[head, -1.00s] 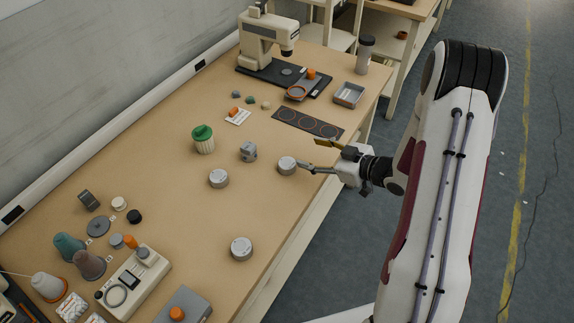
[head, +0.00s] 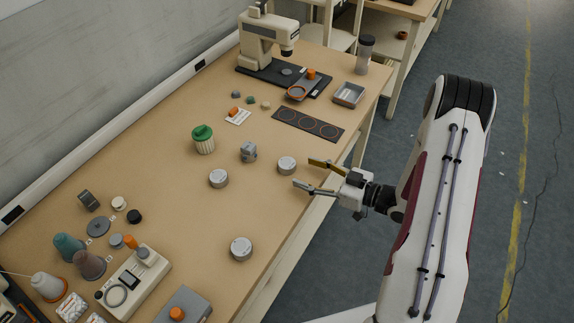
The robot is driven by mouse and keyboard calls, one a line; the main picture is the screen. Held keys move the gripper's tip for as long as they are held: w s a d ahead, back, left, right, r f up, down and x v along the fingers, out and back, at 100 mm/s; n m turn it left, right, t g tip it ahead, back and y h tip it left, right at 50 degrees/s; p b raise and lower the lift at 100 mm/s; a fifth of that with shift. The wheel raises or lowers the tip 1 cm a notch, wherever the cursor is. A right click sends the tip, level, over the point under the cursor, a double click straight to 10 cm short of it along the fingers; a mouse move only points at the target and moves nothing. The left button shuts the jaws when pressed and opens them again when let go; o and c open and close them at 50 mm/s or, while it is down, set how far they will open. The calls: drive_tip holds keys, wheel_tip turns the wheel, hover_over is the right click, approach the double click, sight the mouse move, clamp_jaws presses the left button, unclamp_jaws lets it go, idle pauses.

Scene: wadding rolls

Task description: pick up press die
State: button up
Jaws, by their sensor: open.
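A small grey metal block with a rounded top (head: 248,152) stands near the middle of the bench; it looks most like the press die, though its details are too small to be sure. A round silver tin (head: 286,166) lies to its right, between it and my gripper. My gripper (head: 303,173) is open and empty at the bench's right edge, its fingers pointing left. The fingertips are just right of and below that tin, and I cannot tell their height above the bench.
Two more silver tins (head: 218,179) (head: 241,249) lie left and nearer. A green-lidded jar (head: 203,139) stands left of the grey block. A dark strip with ringed circles (head: 308,124) lies behind. A beige press-like machine (head: 264,38) stands farther back. Bare bench surrounds the block.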

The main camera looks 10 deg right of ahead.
sight(295, 167)
drive_tip(key=shift+x, duration=1.3)
drive_tip(key=shift+w+x, duration=0.2)
drive_tip(key=shift+x, duration=2.35)
drive_tip(key=shift+d, duration=0.2)
drive_tip(key=c, duration=1.5)
